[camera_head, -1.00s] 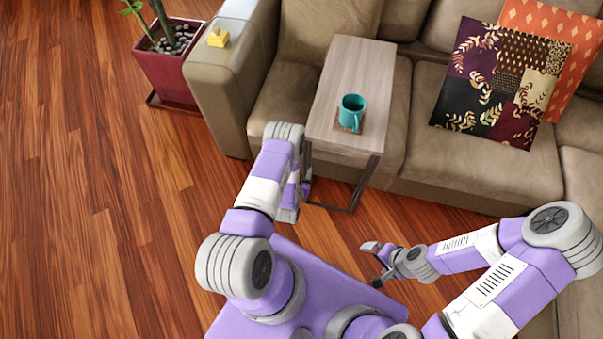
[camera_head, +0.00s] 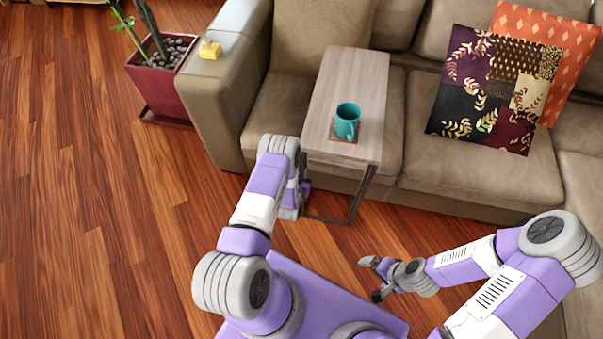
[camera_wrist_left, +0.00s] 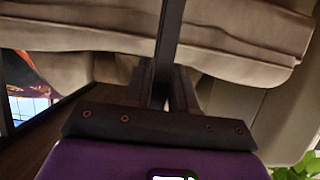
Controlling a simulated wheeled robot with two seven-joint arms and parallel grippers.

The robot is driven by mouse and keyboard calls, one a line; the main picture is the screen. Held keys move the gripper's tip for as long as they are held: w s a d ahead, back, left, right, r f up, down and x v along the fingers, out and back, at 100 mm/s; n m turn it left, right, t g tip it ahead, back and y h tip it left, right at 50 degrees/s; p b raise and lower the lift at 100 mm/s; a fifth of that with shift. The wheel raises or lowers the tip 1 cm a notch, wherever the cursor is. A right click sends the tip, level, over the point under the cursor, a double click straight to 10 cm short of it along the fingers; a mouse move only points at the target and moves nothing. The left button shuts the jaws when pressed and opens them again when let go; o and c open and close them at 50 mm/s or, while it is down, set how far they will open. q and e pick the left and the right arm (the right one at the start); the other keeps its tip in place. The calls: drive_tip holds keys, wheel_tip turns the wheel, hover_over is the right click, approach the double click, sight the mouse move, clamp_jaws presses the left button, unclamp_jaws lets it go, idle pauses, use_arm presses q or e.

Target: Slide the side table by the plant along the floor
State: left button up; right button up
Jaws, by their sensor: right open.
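The side table (camera_head: 352,87) has a pale wood top and a thin dark metal frame. It stands over the sofa's front edge, to the right of the plant (camera_head: 158,48). A teal mug (camera_head: 347,121) stands upright on a brown coaster (camera_head: 345,137) on its top. My left gripper is mostly hidden behind its arm in the head view. In the left wrist view its fingers (camera_wrist_left: 165,88) close around a dark bar (camera_wrist_left: 170,35) of the table frame. My right gripper (camera_head: 372,279) is open and empty above the floor, in front of the table.
The beige sofa (camera_head: 490,185) runs behind and under the tabletop. Patterned cushions (camera_head: 497,90) lean on the sofa's right part. The wood floor (camera_head: 85,200) is clear at the left.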

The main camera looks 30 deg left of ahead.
use_arm(q)
clamp_jaws()
idle(1.1)
